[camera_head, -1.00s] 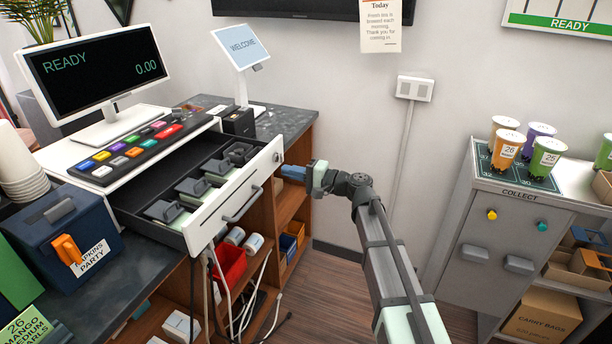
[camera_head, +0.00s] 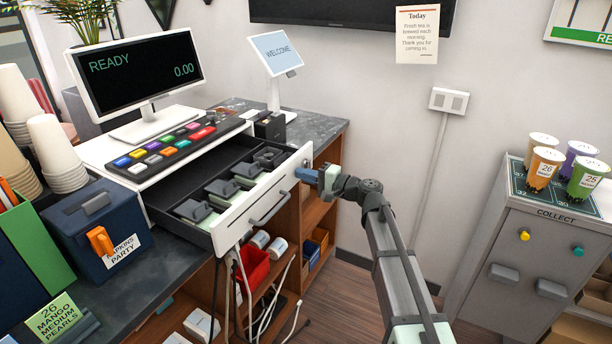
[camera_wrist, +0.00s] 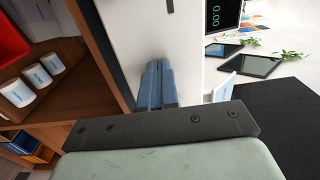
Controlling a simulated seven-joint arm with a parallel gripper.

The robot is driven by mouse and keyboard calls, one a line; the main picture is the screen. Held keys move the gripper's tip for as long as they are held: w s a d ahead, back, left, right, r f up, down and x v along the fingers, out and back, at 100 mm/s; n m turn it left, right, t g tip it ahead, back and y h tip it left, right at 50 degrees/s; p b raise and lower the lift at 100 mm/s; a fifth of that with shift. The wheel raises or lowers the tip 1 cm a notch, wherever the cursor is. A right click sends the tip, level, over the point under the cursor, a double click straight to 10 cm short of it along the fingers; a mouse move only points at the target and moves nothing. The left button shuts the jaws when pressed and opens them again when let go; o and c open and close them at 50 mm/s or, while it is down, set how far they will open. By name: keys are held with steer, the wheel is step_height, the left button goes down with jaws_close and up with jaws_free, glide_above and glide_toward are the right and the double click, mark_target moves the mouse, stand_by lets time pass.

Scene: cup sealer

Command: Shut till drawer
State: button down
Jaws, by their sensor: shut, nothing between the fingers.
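The till drawer (camera_head: 238,228) stands open below the register keypad, with its white front facing the room and a grey handle (camera_head: 269,208) on it. Grey clips sit in its dark compartments. My gripper (camera_head: 300,173) is shut and empty. Its blue fingertips are at the right end of the drawer front, beside the lock and away from the handle. In the wrist view the blue fingers (camera_wrist: 155,88) point at the white drawer front (camera_wrist: 138,35); I cannot tell whether they touch it. The handle's end shows at the top of that view.
The register screen (camera_head: 140,70) and keypad (camera_head: 172,147) stand above the drawer. A navy napkin box (camera_head: 92,225) is left of it. Open shelves with a red bin (camera_head: 254,264) and hanging cables lie below. The collect cabinet (camera_head: 528,240) is at right, with floor between.

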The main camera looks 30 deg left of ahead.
mark_target(277, 166)
steer(key=a, duration=2.3)
steer(key=shift+a, duration=0.75)
steer(key=shift+a+r, duration=0.15)
steer(key=shift+a, duration=0.05)
steer(key=d, duration=1.5)
steer(key=shift+f, duration=0.2)
